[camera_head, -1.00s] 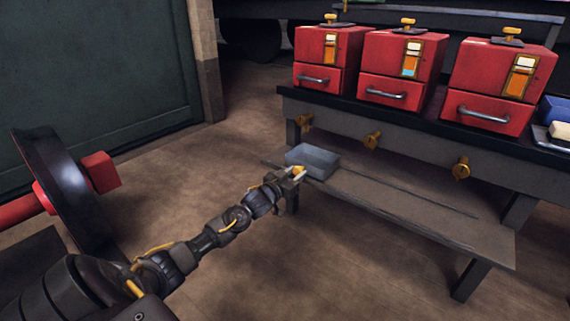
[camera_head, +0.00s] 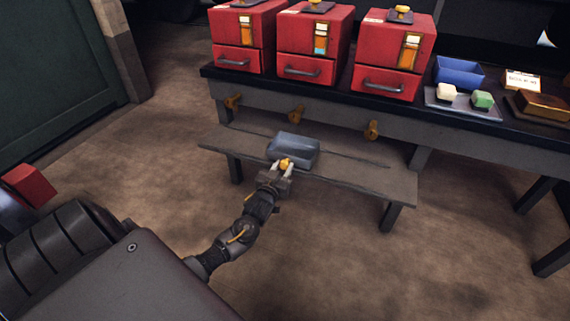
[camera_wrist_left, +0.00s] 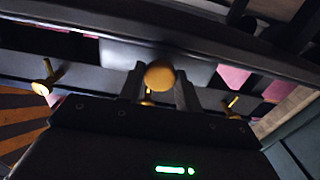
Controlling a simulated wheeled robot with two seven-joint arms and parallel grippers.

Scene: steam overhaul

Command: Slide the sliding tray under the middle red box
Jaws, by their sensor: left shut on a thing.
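The sliding tray (camera_head: 303,160) is a small blue-grey open box on the low grey shelf (camera_head: 365,178) below the bench. It stands roughly below the middle red box (camera_head: 313,45), near the middle brass tap (camera_head: 297,114). My left gripper (camera_head: 284,168) is at the tray's near side, its fingers shut on the tray's yellow knob. In the left wrist view the round knob (camera_wrist_left: 160,76) shows between the two fingers. The tray looks empty. My right gripper is not in view.
The left red box (camera_head: 241,38) and right red box (camera_head: 393,50) flank the middle one on the dark bench. A left tap (camera_head: 233,101) and a right tap (camera_head: 371,130) hang from the bench front. A shallow groove line runs along the shelf, free on both sides of the tray.

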